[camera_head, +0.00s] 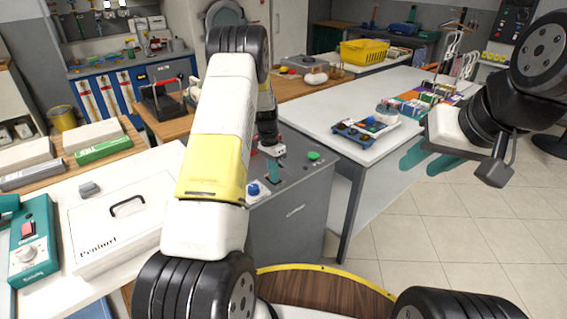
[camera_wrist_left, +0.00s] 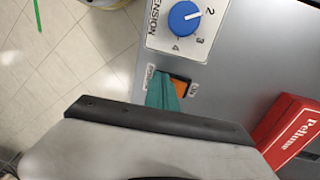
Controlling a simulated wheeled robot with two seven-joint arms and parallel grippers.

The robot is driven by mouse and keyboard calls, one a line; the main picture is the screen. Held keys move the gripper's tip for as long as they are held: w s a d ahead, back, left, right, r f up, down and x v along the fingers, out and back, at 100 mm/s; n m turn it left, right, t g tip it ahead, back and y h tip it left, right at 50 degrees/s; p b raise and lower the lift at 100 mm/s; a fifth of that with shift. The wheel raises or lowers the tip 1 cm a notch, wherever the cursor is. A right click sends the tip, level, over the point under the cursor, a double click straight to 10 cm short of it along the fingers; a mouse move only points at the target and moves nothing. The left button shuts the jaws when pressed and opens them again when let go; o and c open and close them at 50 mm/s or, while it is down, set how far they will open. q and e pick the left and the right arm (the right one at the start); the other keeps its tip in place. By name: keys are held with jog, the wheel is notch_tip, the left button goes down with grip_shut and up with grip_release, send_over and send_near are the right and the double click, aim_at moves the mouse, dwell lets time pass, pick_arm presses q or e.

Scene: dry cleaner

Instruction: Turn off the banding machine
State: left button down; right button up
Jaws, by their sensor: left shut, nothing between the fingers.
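The banding machine (camera_head: 283,232) is a grey cabinet below my left arm, with a blue knob (camera_head: 255,190) and a green button (camera_head: 314,156) on top. In the left wrist view the blue tension knob (camera_wrist_left: 184,17) sits on a white dial plate. Below it is an orange rocker switch (camera_wrist_left: 181,86) between two small labels. My left gripper (camera_head: 272,172) is shut and empty; its teal tips (camera_wrist_left: 162,92) are at the switch and partly cover it. I cannot tell whether they touch it or which way it is set. My right gripper (camera_head: 429,161) is apart from the machine, its teal fingers spread.
A red box (camera_wrist_left: 296,135) lies on the machine's top. A white table (camera_head: 340,110) with a tray of parts (camera_head: 366,132) stands behind to the right. A white case (camera_head: 125,222) and a teal control box (camera_head: 33,243) are at left. Tiled floor is clear at right.

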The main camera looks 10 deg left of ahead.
pick_arm(q)
jog(key=shift+w+a+r, duration=0.25)
jog(key=shift+w+a, duration=0.2)
jog(key=shift+a, duration=0.1)
notch_tip(320, 180, up, 14)
jog(key=s+d, duration=0.1)
jog(key=d, duration=0.1)
jog(key=shift+s, duration=0.3)
jog(key=shift+f, duration=0.1)
